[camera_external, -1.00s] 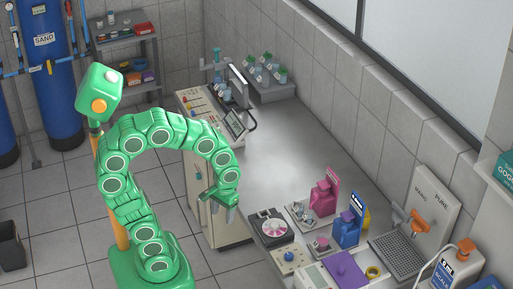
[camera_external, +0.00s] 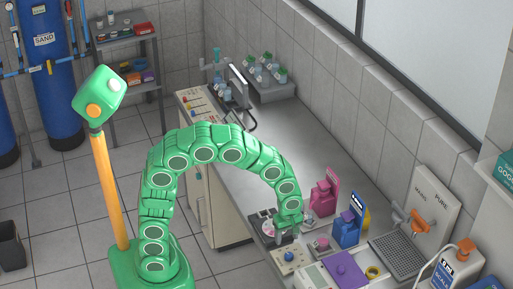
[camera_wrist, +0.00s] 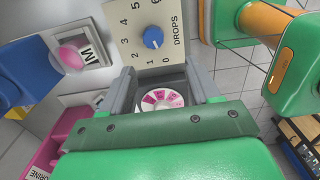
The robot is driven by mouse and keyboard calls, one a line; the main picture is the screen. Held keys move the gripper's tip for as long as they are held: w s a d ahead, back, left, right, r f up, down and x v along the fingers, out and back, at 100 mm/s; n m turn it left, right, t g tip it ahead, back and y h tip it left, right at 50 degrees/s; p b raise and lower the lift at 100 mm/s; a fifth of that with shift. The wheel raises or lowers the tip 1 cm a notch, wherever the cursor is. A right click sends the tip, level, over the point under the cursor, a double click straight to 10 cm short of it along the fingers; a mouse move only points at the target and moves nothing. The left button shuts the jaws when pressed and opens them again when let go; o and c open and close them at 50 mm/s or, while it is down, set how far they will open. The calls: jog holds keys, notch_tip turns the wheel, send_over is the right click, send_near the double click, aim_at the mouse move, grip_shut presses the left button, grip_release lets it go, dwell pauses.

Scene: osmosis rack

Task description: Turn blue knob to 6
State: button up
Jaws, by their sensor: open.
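The blue knob (camera_wrist: 153,37) sits on a beige panel (camera_wrist: 172,52) marked DROPS, with numbers around it up to 6. In the wrist view the 6 is at the top edge. I cannot tell which number the knob points at. In the external view the blue knob (camera_external: 289,256) is on the front part of the bench, just below my gripper (camera_external: 286,232) in the picture. In the wrist view my gripper (camera_wrist: 160,80) is open and empty. Its fingers are apart from the knob, which lies beyond the fingertips.
A round pink-and-white dial (camera_wrist: 161,98) shows between the fingers.

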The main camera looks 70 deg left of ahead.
aim_at(289, 254)
jog(key=shift+w+d+f+n, duration=0.4)
jog(key=shift+f, duration=3.9)
jog(key=shift+c, duration=0.2)
jog(key=c, duration=1)
